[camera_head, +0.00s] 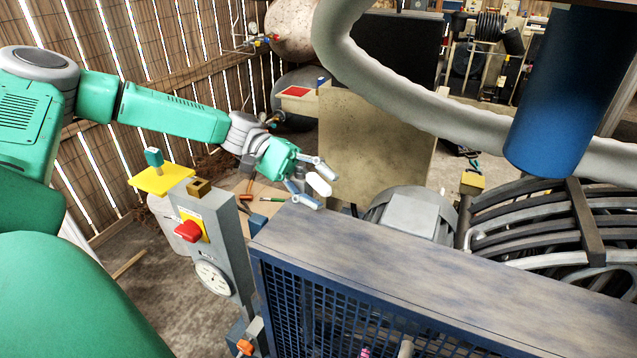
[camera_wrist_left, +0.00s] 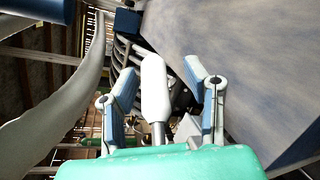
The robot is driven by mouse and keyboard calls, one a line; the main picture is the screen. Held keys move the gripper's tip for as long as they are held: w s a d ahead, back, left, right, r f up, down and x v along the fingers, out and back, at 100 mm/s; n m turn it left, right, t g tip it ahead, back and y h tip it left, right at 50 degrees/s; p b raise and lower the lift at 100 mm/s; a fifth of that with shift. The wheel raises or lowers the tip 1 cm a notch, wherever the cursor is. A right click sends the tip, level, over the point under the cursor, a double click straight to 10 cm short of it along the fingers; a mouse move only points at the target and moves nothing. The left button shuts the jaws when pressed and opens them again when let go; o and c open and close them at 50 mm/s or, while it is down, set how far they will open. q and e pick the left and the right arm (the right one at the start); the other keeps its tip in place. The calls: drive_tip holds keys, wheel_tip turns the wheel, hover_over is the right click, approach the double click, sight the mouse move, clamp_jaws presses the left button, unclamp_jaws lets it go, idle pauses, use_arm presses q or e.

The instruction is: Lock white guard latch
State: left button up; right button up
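The white latch handle (camera_head: 318,184) shows just past the far left corner of the blue guard box (camera_head: 400,262). My left gripper (camera_head: 325,191) is there, with one finger on each side of the handle. In the left wrist view, the white handle (camera_wrist_left: 155,85) stands on a short grey rod between the two fingers of the left gripper (camera_wrist_left: 160,75). Gaps show on both sides of the handle, so the gripper looks open and not closed on it. The latch's mounting and catch are hidden. My right gripper is not in view.
A grey control post with a red knob (camera_head: 188,231) and a gauge (camera_head: 213,278) stands left of the box. A thick pale hose (camera_head: 400,88) and blue cylinder (camera_head: 563,90) hang above. A grey motor (camera_head: 412,212) and black curved pipes lie behind the box.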

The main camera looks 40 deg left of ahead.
use_arm(q)
drive_tip(key=shift+w+d+r, duration=0.1)
drive_tip(key=shift+d+r, duration=0.05)
drive_tip(key=shift+a+r, duration=0.1)
drive_tip(key=shift+a, duration=0.25)
drive_tip(key=v, duration=1.1)
drive_tip(key=shift+a, duration=0.15)
drive_tip(key=shift+c, duration=0.4)
